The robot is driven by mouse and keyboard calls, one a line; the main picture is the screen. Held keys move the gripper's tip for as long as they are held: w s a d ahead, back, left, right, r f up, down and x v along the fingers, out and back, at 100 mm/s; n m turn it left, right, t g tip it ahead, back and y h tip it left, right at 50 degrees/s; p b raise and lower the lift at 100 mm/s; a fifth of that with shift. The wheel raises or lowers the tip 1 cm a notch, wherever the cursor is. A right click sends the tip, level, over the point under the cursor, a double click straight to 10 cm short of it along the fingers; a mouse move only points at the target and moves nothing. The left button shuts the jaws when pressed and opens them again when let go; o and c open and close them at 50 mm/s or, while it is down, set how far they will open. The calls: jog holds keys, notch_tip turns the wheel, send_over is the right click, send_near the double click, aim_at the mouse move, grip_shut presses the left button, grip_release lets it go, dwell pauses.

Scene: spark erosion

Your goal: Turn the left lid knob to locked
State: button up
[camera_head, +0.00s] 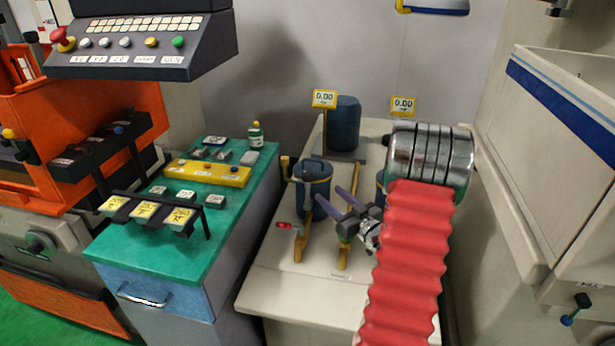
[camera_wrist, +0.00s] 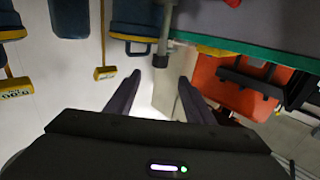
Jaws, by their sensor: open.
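My gripper (camera_head: 331,195) is open, its two dark purple fingers spread beside the left blue canister (camera_head: 314,180) on the cream bench. In the wrist view, the gripper (camera_wrist: 158,75) shows empty, with a grey post (camera_wrist: 164,38) rising just beyond and between the fingertips. A blue canister (camera_wrist: 133,22) with a yellow band shows there to the left of the post. I cannot make out a clearly marked lid knob or its locked mark. A second blue canister (camera_head: 380,186) is mostly hidden by my arm.
A larger blue cylinder (camera_head: 343,124) stands behind, near two yellow 0.00 displays (camera_head: 324,99) (camera_head: 403,105). A green-topped cabinet (camera_head: 225,236) with small blocks is to the left. A cream machine (camera_head: 560,150) closes the right side. Bare bench (camera_head: 285,290) lies in front.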

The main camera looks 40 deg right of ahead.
aim_at(311, 178)
jog(key=w, duration=0.4)
jog(key=w+d, duration=0.1)
jog(key=w, duration=0.8)
jog(key=shift+w+d, duration=0.35)
jog(key=shift+c, duration=0.3)
jog(key=c, duration=0.9)
jog(key=shift+a, duration=0.15)
jog(key=shift+c, duration=0.4)
